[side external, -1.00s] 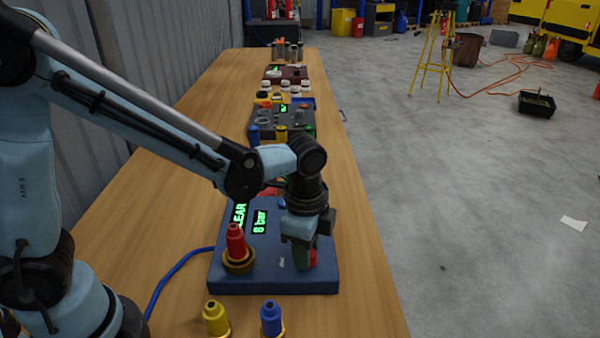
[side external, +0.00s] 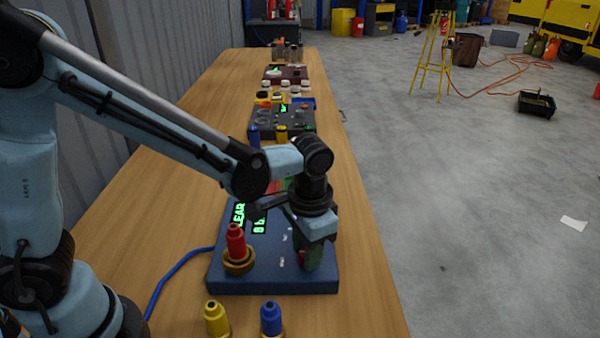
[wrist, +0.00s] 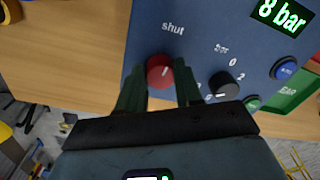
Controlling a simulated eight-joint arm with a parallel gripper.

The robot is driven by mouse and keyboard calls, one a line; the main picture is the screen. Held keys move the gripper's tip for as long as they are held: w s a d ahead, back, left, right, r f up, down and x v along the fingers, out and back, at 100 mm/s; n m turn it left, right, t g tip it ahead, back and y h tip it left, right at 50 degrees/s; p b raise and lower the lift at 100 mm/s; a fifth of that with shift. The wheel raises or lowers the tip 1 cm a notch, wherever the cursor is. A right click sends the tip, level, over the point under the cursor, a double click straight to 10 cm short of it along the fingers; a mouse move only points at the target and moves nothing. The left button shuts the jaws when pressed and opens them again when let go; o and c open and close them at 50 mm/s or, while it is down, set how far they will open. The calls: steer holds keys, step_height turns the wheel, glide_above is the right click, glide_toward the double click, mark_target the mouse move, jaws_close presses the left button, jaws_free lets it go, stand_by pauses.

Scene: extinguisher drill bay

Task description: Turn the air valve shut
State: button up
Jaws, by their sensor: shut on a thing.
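The air valve, a round red knob (wrist: 160,70) with a white mark, sits on a blue panel (wrist: 145,25) in the wrist view. The word "shut" is printed above it. My gripper (wrist: 160,88) has its two green fingers on either side of the knob, shut on it. In the side external view my gripper (side external: 312,258) is down at the right part of the blue panel (side external: 265,285) and hides most of the knob. A green display (wrist: 281,14) reads "8 bar". How far the knob is turned is hard to tell.
A black dial (wrist: 223,84) and a blue button (wrist: 285,68) are right of the knob. A red coupling (side external: 235,243) stands in a brass ring at the panel's left. Yellow (side external: 216,318) and blue (side external: 271,318) couplings stand in front. More panels stand farther back.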

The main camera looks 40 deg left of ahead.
steer(key=shift+n, duration=0.6)
steer(key=o, duration=1)
steer(key=shift+o, duration=0.2)
steer(key=shift+r, duration=0.1)
step_height(320, 180, up, 12)
steer(key=shift+d, duration=0.3)
